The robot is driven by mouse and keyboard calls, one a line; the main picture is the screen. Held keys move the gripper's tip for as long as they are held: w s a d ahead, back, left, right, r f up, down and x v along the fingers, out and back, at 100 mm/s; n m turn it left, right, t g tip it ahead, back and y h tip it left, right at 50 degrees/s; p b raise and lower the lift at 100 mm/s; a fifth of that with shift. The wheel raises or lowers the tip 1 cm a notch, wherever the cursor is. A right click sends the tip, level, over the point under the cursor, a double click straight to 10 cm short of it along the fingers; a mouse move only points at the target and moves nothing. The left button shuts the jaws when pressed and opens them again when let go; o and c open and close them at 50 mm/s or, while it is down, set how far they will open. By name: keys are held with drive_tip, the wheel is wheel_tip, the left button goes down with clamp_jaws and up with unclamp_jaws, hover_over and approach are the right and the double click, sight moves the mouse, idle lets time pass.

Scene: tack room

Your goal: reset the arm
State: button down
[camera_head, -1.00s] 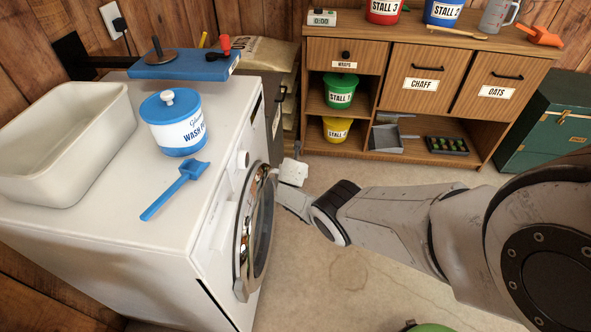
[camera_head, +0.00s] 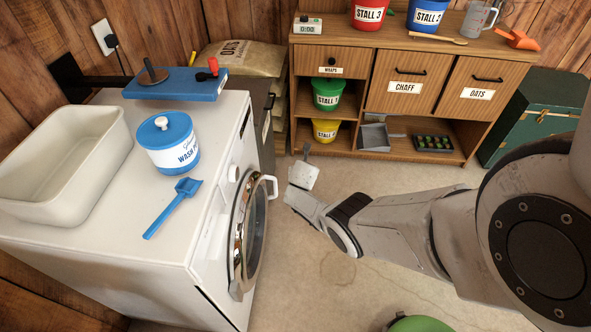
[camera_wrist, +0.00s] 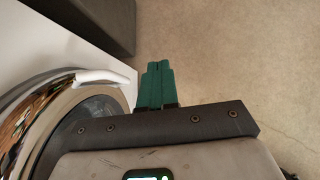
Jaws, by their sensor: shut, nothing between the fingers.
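My arm reaches in from the right of the head view over the floor, and my gripper (camera_head: 307,150) is at its far end, beyond the washing machine's front. In the wrist view my gripper (camera_wrist: 155,82) shows two green fingers pressed together with nothing between them. Bare floor lies beyond the fingertips. The washing machine (camera_head: 100,245) stands at the left. Its round door (camera_head: 250,235) with a white handle (camera_head: 273,187) is close beside my wrist. In the wrist view the handle (camera_wrist: 98,76) is just left of the fingers, apart from them.
On the machine are a white basin (camera_head: 105,185), a blue-lidded tub (camera_head: 172,145), a blue scoop (camera_head: 175,207). A blue board (camera_head: 180,83) sits behind. A wooden cabinet (camera_head: 395,142) and green trunk (camera_head: 535,110) stand at the back. A green round object (camera_head: 420,324) is at the bottom edge.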

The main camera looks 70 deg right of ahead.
drive_tip(key=shift+s+r+p, duration=0.65)
drive_tip(key=shift+s+r, duration=0.15)
drive_tip(key=w+a+r+m+y, duration=0.15)
drive_tip(key=a+m, duration=0.45)
drive_tip(key=a, duration=0.6)
drive_tip(key=a+r+m+y, duration=0.1)
drive_tip(key=a+m+y, duration=0.1)
drive_tip(key=a+m, duration=0.75)
drive_tip(key=s+a+r+m+g+y, duration=0.1)
drive_tip(key=s+a+r+m+y, duration=0.1)
drive_tip(key=s+a+r, duration=0.5)
drive_tip(key=s+a+r+m+g+y, duration=0.1)
drive_tip(key=s+a+r+m+y, duration=0.1)
drive_tip(key=s+a+r+m, duration=0.3)
drive_tip(key=s+a+r, duration=0.1)
drive_tip(key=s+a, duration=0.3)
drive_tip(key=a, duration=0.3)
drive_tip(key=shift+s+a+r, duration=0.15)
drive_tip(key=shift+a+r, duration=0.2)
drive_tip(key=shift+m, duration=0.25)
